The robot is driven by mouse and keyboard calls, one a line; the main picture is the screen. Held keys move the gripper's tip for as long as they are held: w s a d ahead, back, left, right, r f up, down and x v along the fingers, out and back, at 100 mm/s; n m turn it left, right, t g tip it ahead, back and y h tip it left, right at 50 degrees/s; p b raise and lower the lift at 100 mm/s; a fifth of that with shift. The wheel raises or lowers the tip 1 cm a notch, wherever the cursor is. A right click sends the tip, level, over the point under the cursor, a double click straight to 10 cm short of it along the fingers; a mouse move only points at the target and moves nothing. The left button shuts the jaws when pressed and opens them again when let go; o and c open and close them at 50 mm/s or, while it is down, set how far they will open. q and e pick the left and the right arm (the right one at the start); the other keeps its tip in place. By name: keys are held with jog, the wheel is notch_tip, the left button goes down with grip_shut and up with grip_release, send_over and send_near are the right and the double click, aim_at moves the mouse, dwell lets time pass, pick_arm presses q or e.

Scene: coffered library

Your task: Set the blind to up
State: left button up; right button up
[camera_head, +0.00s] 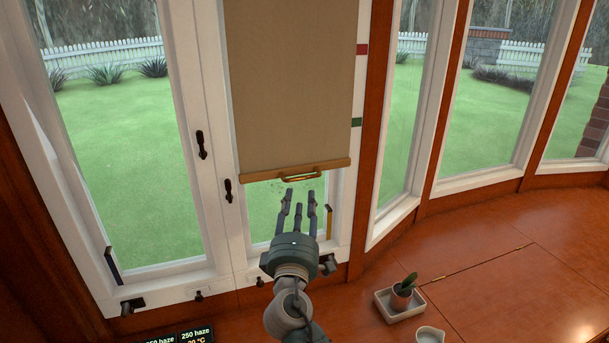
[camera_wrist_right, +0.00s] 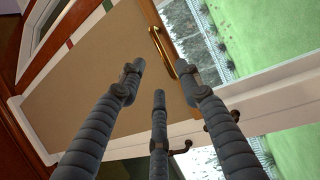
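The beige blind (camera_head: 292,80) hangs over the narrow window in the head view. Its wooden bottom bar (camera_head: 335,166) is below the red mark (camera_head: 362,49) and the green mark (camera_head: 357,122) on the right frame. A brass handle (camera_head: 287,177) is fixed to the bar; it also shows in the right wrist view (camera_wrist_right: 160,52). My right gripper (camera_head: 299,199) is open and empty, its fingers spread just below the bar and pointing up. In the right wrist view the handle appears beyond and between the fingertips (camera_wrist_right: 159,76), apparently not held. My left gripper is not in view.
Dark window latches (camera_head: 228,190) sit left of the blind. A dark display (camera_head: 185,337) is at the bottom.

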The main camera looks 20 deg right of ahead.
aim_at(303, 178)
jog(key=x, duration=1)
jog(key=shift+w+d+f, duration=0.1)
grip_shut()
